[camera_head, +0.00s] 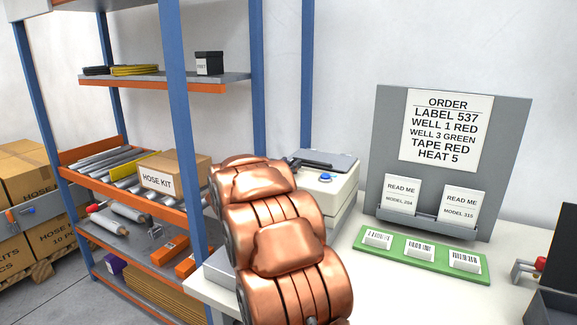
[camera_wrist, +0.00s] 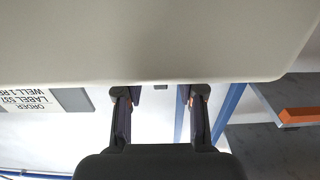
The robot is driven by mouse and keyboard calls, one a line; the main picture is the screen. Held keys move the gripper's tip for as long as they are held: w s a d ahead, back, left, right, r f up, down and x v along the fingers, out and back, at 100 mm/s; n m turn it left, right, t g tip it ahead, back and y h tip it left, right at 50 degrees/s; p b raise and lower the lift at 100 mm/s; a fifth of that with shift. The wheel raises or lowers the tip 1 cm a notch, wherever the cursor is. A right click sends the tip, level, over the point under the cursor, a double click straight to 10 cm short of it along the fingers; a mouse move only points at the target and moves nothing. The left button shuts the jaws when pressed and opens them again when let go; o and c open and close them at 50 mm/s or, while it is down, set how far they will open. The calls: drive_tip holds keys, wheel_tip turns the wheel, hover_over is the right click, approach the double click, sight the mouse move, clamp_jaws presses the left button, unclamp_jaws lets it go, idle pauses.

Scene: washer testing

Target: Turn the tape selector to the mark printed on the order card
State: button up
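The order card (camera_head: 447,130) is fixed to a grey upright board and reads "LABEL 537, WELL 1 RED, WELL 3 GREEN, TAPE RED, HEAT 5". Part of it also shows upside down in the wrist view (camera_wrist: 27,101). A cream machine (camera_head: 338,192) with a blue button stands on the table, partly hidden by my copper-coloured arm. I cannot make out the tape selector in either view. My gripper (camera_wrist: 160,97) is open and empty, its two dark fingers apart. The fingertips are close to the edge of a large pale surface in the wrist view; contact is unclear. My gripper is hidden in the head view.
A grey board (camera_head: 385,145) holds two "READ ME" cards. A green tray (camera_head: 400,256) with three label blocks lies before it on the white table. A dark bin (camera_head: 555,308) is at the right edge. Blue-posted shelving (camera_head: 176,110) stands at left.

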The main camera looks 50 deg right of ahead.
drive_tip(key=shift+c, duration=0.2)
clamp_jaws()
drive_tip(key=shift+w+r+p, duration=0.1)
drive_tip(key=shift+r+p, duration=0.05)
drive_tip(key=shift+p, duration=0.6)
drive_tip(key=g+p, duration=0.1)
drive_tip(key=m+p, duration=0.1)
drive_tip(key=p, duration=0.1)
drive_tip(key=shift+w+r+g, duration=0.1)
drive_tip(key=shift+r+g, duration=0.15)
drive_tip(key=shift+g, duration=0.15)
drive_tip(key=m+g+p, duration=0.2)
drive_tip(key=p, duration=0.3)
drive_tip(key=shift+g+h, duration=0.3)
drive_tip(key=shift+g, duration=0.1)
drive_tip(key=m+g+p, duration=0.1)
drive_tip(key=g+p, duration=0.1)
drive_tip(key=p, duration=0.1)
drive_tip(key=m+g+p, duration=0.2)
drive_tip(key=g+p, duration=0.1)
drive_tip(key=shift+w+f, duration=0.15)
drive_tip(key=shift+m+g+y+p, duration=0.5)
drive_tip(key=shift+m+g+p, duration=0.1)
drive_tip(key=shift+g, duration=0.2)
drive_tip(key=shift+w+f+m+g+y+p, duration=0.1)
drive_tip(key=shift+m+g+y+p, duration=0.25)
drive_tip(key=shift+g, duration=0.25)
drive_tip(key=shift+d+f+m+g+y+p, duration=0.1)
drive_tip(key=shift+m+g+y+p, duration=0.25)
drive_tip(key=shift+m+g, duration=0.4)
